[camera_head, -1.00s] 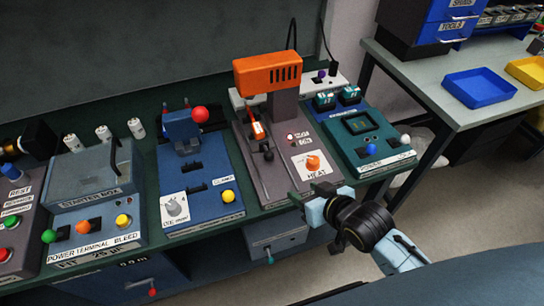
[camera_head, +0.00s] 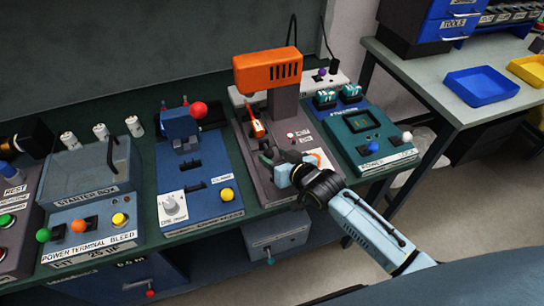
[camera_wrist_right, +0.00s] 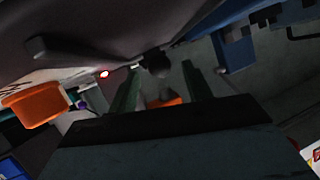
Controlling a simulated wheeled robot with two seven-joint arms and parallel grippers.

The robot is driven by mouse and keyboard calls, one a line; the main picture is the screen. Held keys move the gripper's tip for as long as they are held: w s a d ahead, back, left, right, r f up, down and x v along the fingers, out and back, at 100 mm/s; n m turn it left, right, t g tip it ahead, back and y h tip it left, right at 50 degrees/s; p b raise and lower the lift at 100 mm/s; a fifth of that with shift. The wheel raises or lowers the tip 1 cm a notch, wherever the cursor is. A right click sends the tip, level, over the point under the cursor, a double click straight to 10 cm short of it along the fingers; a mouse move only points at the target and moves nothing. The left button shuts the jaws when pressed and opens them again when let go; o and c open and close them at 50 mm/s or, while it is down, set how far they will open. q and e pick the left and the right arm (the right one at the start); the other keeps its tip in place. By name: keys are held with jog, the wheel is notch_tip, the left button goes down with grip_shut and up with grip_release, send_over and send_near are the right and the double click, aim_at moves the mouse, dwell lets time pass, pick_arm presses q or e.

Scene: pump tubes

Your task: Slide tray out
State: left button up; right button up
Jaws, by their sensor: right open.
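My right gripper (camera_head: 270,159) is over the front of the grey heat station (camera_head: 247,163), low above its top. In the right wrist view its two fingers (camera_wrist_right: 160,85) are spread apart, with a dark round knob (camera_wrist_right: 158,62) between or just beyond the tips. Whether they touch it I cannot tell. In the head view the gripper hides this knob. Behind it, an orange-and-white piece (camera_head: 258,129) sits below the orange heater head (camera_head: 267,69). No part is clearly recognizable as a tray on this station. My left gripper is not in view.
The blue press unit (camera_head: 205,182) stands left of the heat station, and the teal unit (camera_head: 365,137) stands right. Loose blue (camera_head: 481,87) and yellow (camera_head: 530,72) bins sit on the side table.

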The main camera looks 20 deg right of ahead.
jog(key=shift+x, duration=1.05)
jog(key=shift+s, duration=0.1)
grip_shut()
